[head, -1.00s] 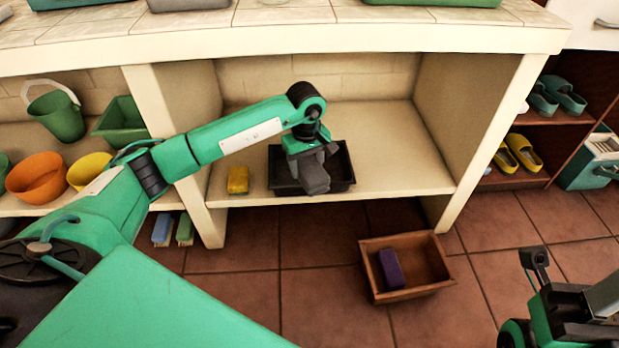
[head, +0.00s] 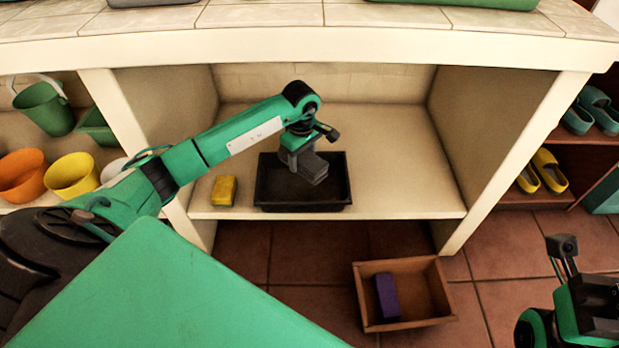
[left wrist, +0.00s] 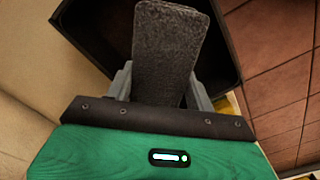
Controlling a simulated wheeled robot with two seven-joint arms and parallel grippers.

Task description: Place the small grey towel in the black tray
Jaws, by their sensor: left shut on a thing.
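The black tray (head: 262,190) sits on the shelf under the counter. It also shows in the left wrist view (left wrist: 88,22). My left gripper (head: 302,172) is over the tray, shut on the small grey towel (head: 314,168). In the left wrist view the towel (left wrist: 165,50) is a dark grey, rough strip between the two fingers, with the tray behind and below it. I cannot tell whether the towel touches the tray floor. My right gripper's fingertips are not clear; part of my right arm shows at the lower right of the head view.
A yellow sponge (head: 223,190) lies on the shelf left of the tray. A wooden box (head: 430,290) with a purple block (head: 387,297) stands on the floor below. Shelf walls close off both sides; the shelf right of the tray is clear. Pots and a bucket (head: 44,108) stand at left.

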